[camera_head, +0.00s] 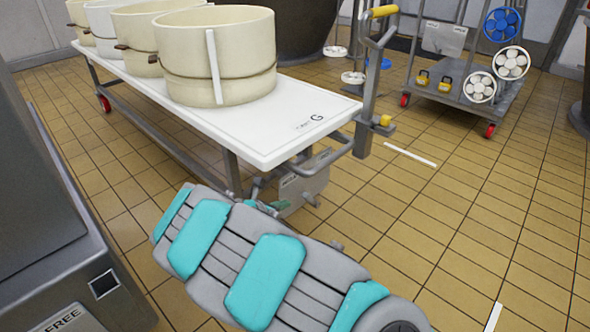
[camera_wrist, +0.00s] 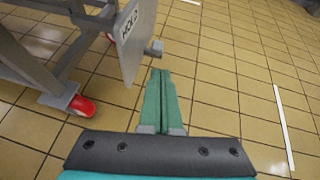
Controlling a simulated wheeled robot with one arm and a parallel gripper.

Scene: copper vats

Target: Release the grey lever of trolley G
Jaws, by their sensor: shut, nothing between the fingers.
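Trolley G (camera_head: 288,134) has a white top with a G printed near its front right corner and a grey frame below. A grey plate (camera_head: 308,187) with small lettering hangs under that end. In the wrist view this plate (camera_wrist: 130,42) reads like HOLD, and a small grey knob (camera_wrist: 154,47) sticks out at its edge; I take this to be the lever, but cannot tell how it is set. My gripper (camera_wrist: 160,72) has green fingers pressed together, empty, just below the knob in the picture. No contact shows. In the head view it is partly hidden behind my arm.
Large cream tubs (camera_head: 225,60) stand on the trolley top. A grey post with a yellow grip (camera_head: 384,12) rises at its right end. A red caster (camera_wrist: 82,107) is left of my fingers. Another cart (camera_head: 465,95) stands back right.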

